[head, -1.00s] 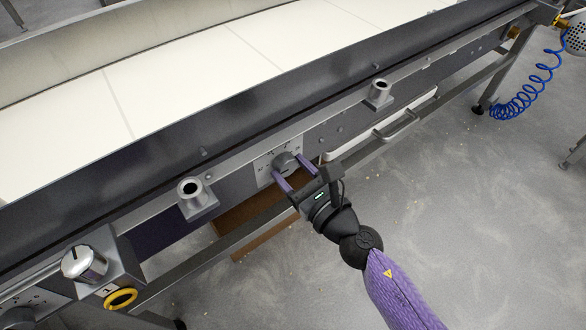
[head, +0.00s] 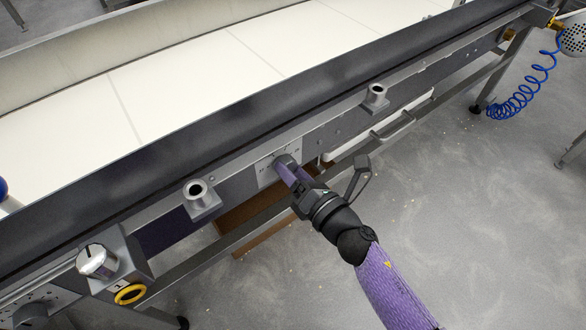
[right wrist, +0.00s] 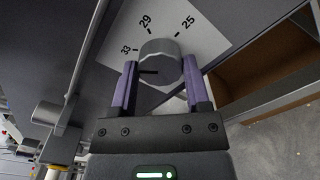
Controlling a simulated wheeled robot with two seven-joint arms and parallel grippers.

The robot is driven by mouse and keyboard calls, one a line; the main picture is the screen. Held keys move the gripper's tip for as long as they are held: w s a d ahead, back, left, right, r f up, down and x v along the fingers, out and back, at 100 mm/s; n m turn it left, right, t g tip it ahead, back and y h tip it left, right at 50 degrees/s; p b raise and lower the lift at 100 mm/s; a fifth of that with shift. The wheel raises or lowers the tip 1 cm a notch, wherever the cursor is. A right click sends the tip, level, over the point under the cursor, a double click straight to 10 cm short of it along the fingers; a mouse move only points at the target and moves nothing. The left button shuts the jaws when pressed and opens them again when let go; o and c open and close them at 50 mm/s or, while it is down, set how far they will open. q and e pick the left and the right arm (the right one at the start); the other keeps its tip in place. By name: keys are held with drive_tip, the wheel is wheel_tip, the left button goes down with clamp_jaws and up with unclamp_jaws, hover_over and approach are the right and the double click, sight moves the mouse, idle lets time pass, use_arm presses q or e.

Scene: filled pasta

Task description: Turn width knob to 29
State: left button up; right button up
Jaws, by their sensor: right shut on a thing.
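The width knob (right wrist: 160,62) is a grey round dial on a white plate (right wrist: 205,45) marked 25, 29 and 33 in the right wrist view. Its dark pointer line points left, just below the 33 mark, away from 29. My right gripper (right wrist: 160,78) is shut on the knob, with one purple finger on each side. In the head view the knob (head: 283,160) sits on the front of the conveyor, partly hidden by my right gripper (head: 288,168). My left gripper is not in view.
The pale conveyor belt (head: 190,80) runs behind a dark side rail. Two metal posts (head: 197,190) stick out either side of the knob. A silver dial (head: 97,260) and yellow ring (head: 130,293) are at lower left. A brown box (head: 255,236) is below. Free floor lies right.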

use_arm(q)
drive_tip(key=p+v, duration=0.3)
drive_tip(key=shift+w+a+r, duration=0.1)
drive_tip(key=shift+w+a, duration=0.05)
use_arm(e)
drive_tip(key=m, duration=1.2)
drive_tip(key=shift+f, duration=0.1)
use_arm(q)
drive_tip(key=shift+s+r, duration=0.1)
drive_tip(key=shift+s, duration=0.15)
use_arm(e)
drive_tip(key=shift+m, duration=0.4)
